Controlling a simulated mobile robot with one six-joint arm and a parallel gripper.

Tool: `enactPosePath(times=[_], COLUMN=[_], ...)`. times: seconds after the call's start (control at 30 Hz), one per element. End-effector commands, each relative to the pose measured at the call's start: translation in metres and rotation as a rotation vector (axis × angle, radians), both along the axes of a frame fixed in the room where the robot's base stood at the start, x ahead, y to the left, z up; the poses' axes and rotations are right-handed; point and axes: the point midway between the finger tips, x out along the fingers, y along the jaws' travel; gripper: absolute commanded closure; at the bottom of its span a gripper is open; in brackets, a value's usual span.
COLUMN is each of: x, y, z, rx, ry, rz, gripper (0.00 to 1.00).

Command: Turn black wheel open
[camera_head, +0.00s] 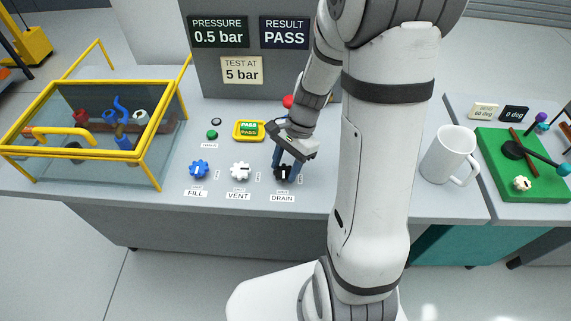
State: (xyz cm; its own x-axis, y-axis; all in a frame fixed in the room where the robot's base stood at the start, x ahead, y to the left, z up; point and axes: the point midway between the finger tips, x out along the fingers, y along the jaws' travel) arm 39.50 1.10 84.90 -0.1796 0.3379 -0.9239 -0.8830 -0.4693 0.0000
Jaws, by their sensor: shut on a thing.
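The black wheel (283,173) sits above the DRAIN label (283,198) on the grey bench. It has a white mark on its top and is partly hidden by my gripper. My gripper (286,168) reaches down over it, with its two blue fingers on either side, shut on the wheel. To its left are a white wheel (240,171) above the VENT label and a blue wheel (199,169) above the FILL label.
A yellow-framed glass tank (160,108) with pipe fittings stands at the left. Signs behind read 0.5 bar, PASS and 5 bar. A yellow tray (235,131) holds green PASS tags. A white mug (450,154) and green board (541,187) are right of my arm.

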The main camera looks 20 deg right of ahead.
Motion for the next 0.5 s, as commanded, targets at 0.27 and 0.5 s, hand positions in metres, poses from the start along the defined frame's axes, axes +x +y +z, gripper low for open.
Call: enactPosePath(times=[0.27, 0.5], x=[0.0014, 0.0024], y=[0.0012, 0.0023], z=[0.0014, 0.0014], rx=[0.000, 0.001], ry=[0.001, 0.001], rz=[0.186, 0.412], gripper=[0.79, 0.79])
